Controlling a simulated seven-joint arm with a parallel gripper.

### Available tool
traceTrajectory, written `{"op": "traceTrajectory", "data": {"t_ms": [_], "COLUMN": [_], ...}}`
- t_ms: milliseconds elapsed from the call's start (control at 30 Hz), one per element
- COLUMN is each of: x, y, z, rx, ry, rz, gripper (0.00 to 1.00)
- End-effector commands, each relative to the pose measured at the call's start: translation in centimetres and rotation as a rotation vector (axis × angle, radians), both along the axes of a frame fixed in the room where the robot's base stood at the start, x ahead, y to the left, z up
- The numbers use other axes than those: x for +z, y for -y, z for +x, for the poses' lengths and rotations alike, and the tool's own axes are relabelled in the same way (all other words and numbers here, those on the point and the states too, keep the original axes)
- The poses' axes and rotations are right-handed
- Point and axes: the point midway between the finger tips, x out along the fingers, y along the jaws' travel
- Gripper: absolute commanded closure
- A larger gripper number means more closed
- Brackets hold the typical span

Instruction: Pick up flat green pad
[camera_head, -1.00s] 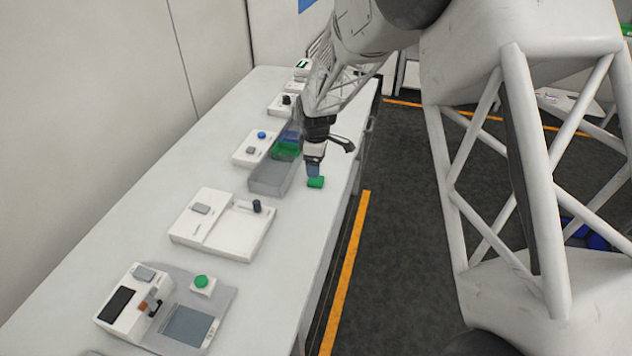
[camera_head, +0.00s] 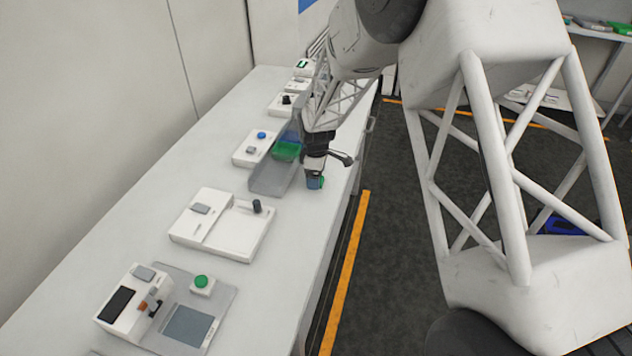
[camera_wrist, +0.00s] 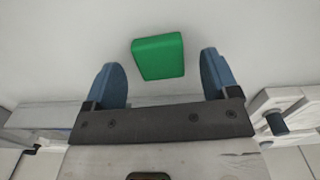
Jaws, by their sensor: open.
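My gripper is open and holds nothing.
A grey tray (camera_head: 268,184) with a green item (camera_head: 286,150) stands just left of my gripper. White devices with buttons (camera_head: 222,223) line the white bench (camera_head: 130,208). The bench edge drops to the dark floor (camera_head: 405,250) on the right.

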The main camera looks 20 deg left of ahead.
Motion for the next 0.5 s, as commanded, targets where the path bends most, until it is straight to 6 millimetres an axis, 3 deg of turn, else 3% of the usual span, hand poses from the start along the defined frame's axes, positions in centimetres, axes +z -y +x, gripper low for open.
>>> {"op": "traceTrajectory", "data": {"t_ms": [167, 500], "x": [-1.11, -1.19], "y": [-0.01, -0.01], "z": [0.03, 0.03], "rx": [0.0, 0.0], "ry": [0.002, 0.002], "rz": [0.0, 0.0], "gripper": [0.19, 0.19]}}
